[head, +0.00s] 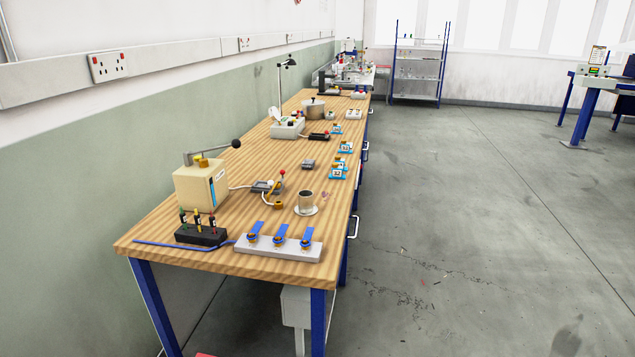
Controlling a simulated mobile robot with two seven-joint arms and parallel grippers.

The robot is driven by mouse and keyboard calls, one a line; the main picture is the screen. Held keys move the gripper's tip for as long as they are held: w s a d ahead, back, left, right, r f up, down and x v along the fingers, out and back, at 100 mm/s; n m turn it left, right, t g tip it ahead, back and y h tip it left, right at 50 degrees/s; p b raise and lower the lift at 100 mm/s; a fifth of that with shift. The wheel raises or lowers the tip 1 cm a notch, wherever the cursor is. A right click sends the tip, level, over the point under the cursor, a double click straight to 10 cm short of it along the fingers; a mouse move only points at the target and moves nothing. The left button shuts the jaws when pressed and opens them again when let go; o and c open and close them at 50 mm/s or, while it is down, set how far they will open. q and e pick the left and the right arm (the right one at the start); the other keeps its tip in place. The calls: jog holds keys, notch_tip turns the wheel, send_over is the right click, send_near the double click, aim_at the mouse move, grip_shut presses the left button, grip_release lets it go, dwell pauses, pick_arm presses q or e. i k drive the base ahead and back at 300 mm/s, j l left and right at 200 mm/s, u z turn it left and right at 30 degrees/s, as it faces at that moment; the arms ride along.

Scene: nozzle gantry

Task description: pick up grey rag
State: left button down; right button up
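I cannot clearly make out a grey rag. A small dark grey item (308,164) lies near the middle of the wooden workbench (240,175), too small to tell if it is cloth. Another small grey item (262,187) lies nearer, beside a red-tipped lever, and looks like a device with a cable. Neither of my grippers is in view.
On the bench stand a cream box with a lever (201,186), a cup on a saucer (306,202), a grey block with blue-handled valves (278,246), a dark rack (201,235), a lamp (286,62) and a pot (314,107). The floor (470,220) to the right is open.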

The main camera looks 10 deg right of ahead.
aim_at(308, 164)
jog(key=i+l+z, duration=0.1)
jog(key=z, duration=1)
jog(key=i, duration=4.05)
jog(key=i+l, duration=0.1)
jog(key=i, duration=0.35)
jog(key=i+l, duration=0.1)
jog(key=i, duration=0.3)
jog(key=i+l+u, duration=0.1)
jog(key=i, duration=0.35)
jog(key=i+u, duration=0.1)
jog(key=u, duration=2.8)
